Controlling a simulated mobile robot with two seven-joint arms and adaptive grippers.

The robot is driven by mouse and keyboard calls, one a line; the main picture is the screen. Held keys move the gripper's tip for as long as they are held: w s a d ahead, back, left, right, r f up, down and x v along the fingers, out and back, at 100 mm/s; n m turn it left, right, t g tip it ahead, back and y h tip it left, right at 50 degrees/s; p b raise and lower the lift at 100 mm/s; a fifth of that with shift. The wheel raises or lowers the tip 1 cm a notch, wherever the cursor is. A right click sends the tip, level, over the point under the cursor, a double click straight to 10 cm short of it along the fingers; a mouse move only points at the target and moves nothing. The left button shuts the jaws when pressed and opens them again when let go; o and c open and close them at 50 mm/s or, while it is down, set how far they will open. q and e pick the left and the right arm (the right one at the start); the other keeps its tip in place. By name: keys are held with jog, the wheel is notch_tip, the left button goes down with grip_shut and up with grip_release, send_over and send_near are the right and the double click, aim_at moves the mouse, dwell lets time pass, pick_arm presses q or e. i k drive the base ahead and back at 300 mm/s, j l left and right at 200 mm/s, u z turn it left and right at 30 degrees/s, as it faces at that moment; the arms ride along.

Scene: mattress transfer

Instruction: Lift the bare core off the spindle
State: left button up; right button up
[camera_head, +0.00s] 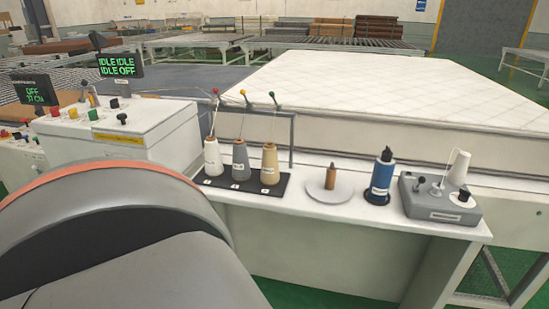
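A small brown core (331,180) stands upright on a round white plate (316,193) on the white bench. It looks bare of thread, and a narrow tip, likely the spindle's, shows at its top. The rest of the spindle is hidden inside the core. Neither of my grippers is in view. A large grey and black rounded part with an orange band, which seems to be my own arm, fills the lower left.
A blue thread cone (381,178) stands right of the plate. A grey control box (440,205) with a white cone (458,168) is further right. Several thread cones stand on a black tray (213,185) to the left. A white mattress (370,90) lies behind.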

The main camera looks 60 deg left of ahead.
aim_at(331, 174)
jog(key=k+u, duration=0.1)
jog(key=u, duration=1.2)
